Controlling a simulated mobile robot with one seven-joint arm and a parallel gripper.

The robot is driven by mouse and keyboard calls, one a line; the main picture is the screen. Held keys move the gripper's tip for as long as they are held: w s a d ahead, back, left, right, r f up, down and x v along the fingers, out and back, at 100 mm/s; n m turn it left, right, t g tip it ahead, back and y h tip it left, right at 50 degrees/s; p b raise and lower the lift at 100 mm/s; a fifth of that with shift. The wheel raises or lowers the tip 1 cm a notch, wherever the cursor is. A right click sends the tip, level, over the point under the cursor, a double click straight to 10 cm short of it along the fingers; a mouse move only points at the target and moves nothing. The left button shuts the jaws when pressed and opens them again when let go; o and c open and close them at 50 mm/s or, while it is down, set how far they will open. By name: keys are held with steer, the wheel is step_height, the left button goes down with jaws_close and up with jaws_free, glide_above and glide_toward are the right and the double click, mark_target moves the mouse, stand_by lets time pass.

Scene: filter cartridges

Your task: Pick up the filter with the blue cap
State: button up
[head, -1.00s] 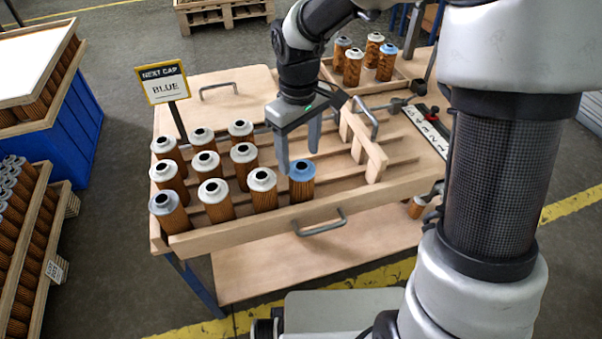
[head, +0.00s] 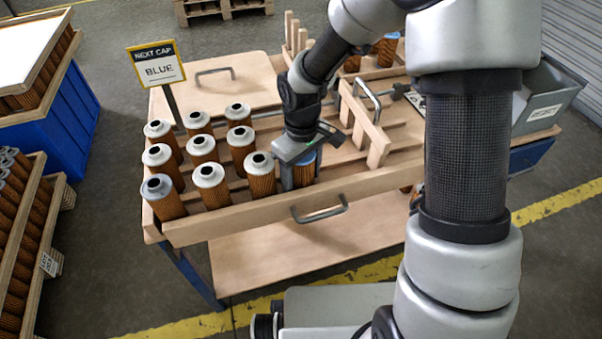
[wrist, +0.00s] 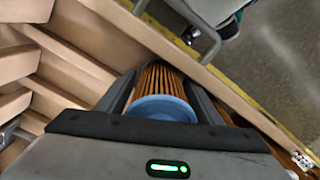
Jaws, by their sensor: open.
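The filter with the blue cap (head: 303,171) stands upright at the right end of the front row in the wooden tray. Its pleated body is orange-brown, and my gripper hides much of its cap in the head view. In the wrist view the blue cap (wrist: 162,108) lies between my two fingers. My gripper (head: 298,178) is lowered over this filter, with one finger on each side of it. The jaws are open, and I cannot tell whether either finger touches the filter.
Several grey-capped filters (head: 209,176) stand in rows to the left, the nearest (head: 260,165) close beside my gripper. A wooden rack (head: 366,125) stands to the right. The tray's front wall (head: 240,218) has a metal handle (head: 320,212). A sign (head: 157,66) reads "NEXT CAP BLUE".

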steer(key=c, duration=0.9)
